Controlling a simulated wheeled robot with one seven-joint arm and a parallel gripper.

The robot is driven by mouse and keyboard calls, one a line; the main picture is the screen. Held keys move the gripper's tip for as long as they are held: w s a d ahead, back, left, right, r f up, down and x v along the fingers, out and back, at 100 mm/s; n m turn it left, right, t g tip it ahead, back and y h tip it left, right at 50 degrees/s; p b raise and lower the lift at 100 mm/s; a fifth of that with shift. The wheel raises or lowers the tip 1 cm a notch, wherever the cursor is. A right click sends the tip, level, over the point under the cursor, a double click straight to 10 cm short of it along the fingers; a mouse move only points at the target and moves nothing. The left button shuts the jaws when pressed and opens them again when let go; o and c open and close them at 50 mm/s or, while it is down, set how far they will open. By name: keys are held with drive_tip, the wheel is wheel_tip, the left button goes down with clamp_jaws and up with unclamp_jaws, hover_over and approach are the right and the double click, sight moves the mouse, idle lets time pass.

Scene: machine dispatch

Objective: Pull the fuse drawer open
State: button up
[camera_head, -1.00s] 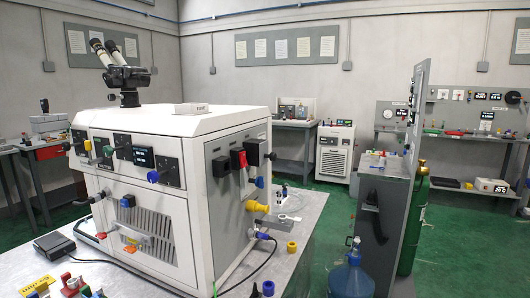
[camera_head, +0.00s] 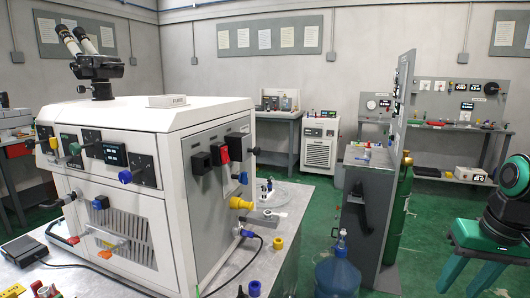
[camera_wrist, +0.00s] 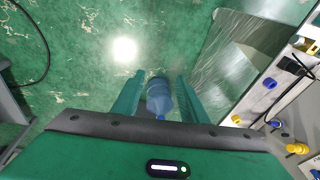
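The white machine (camera_head: 125,140) stands on a metal table at left in the head view. Its grey side panel carries black and red fittings (camera_head: 221,151), blue plugs, a yellow plug (camera_head: 241,203) and a small grey block (camera_head: 262,217) low on the panel. I cannot tell for sure which part is the fuse drawer. My gripper (camera_wrist: 160,76) is open and empty in the wrist view, pointing down over the green floor. In the head view my gripper (camera_head: 462,283) hangs at lower right, well apart from the machine.
A blue water bottle (camera_head: 337,272) stands on the floor between my gripper and the table; it also shows in the wrist view (camera_wrist: 159,97). A green gas cylinder (camera_head: 398,215) stands by a grey cabinet (camera_head: 362,190). Yellow and blue caps (camera_head: 278,243) lie near the table edge.

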drive_tip(key=w+a+r+n+t+y, duration=0.1)
drive_tip(key=w+a+r+n, duration=0.15)
drive_tip(key=w, duration=0.45)
drive_tip(key=w+a+r+n+t+y, duration=0.1)
drive_tip(key=w+a+r+n, duration=0.2)
drive_tip(key=w, duration=0.4)
drive_tip(key=n+y, duration=1)
drive_tip(key=n, duration=0.1)
approach(259, 150)
drive_tip(key=x, duration=0.9)
drive_tip(key=shift+w+d, duration=0.1)
drive_tip(key=shift+c, duration=0.3)
clamp_jaws()
